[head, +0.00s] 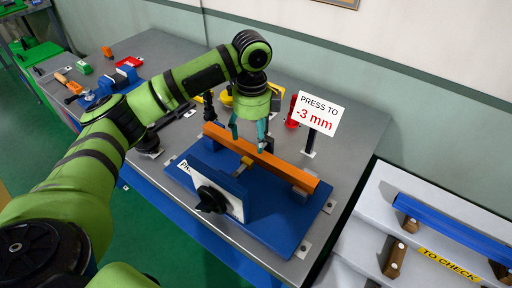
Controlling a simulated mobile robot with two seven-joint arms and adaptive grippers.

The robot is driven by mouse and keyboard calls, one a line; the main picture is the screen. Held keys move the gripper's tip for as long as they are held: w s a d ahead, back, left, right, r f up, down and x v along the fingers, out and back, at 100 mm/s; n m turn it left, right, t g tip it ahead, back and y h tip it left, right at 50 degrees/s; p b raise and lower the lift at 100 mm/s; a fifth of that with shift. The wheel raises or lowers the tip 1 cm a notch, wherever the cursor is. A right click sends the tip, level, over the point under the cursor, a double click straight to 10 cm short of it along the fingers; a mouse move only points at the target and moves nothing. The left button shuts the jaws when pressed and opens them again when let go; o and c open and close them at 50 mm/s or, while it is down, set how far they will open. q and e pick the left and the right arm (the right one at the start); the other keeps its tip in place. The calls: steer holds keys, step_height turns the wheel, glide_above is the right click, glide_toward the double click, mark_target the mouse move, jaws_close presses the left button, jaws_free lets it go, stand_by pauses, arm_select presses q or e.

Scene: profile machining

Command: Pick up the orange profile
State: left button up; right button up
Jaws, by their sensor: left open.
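The orange profile (285,170) is a long bar in the head view. It lies across supports on a blue base plate (262,222) on the grey table, running from upper left to lower right. My left gripper (248,140) points down over the profile's left half. Its teal fingers are open, one on each side of the bar as far as I can see. Whether they touch the bar cannot be told. My right gripper is not in view.
A white plate with a black knob (210,199) stands in front of the profile. A sign reading "PRESS TO -3 mm" (318,112) stands behind it. A blue profile (455,230) rests on a "TO CHECK" rack at right. Tools lie at the table's far left.

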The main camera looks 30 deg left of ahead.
mark_target(254, 152)
arm_select(q)
steer(key=f, duration=0.1)
steer(key=f+p, duration=0.1)
steer(key=s+p, duration=0.1)
steer(key=shift+d+f, duration=0.4)
steer(key=f, duration=0.1)
steer(key=f+p, duration=0.1)
steer(key=shift+w+a+f, duration=0.1)
steer(key=shift+w+f, duration=0.2)
steer(key=shift+f, duration=0.4)
steer(key=shift+c, duration=1.2)
jaws_close()
steer(key=shift+r, duration=0.2)
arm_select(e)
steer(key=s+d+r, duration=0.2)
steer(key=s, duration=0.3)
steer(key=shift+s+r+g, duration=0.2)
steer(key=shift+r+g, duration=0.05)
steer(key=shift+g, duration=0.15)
